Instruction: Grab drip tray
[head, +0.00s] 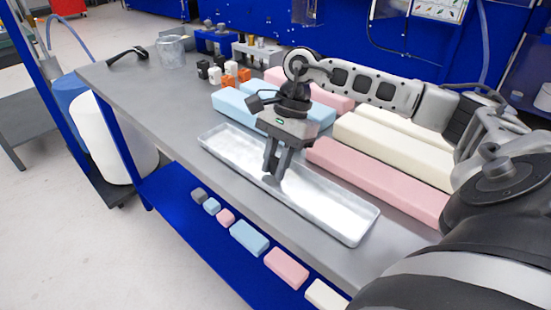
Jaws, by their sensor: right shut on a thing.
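The drip tray (335,208) is a long, shallow, shiny metal tray lying along the front edge of the grey workbench. My right gripper (272,178) points down over the middle of the tray, its arm coming in from the right. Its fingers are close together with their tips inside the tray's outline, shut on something. The fingers hide what lies between them, and I cannot tell whether the tray is lifted off the bench. My left gripper is not in view.
Pink (375,180), cream (400,148) and blue (235,104) foam blocks lie behind the tray. Small orange, black and white pieces (229,80), a clear beaker (171,52) and a black tool (127,55) sit farther left. Foam samples (249,237) lie on the blue lower shelf (190,235).

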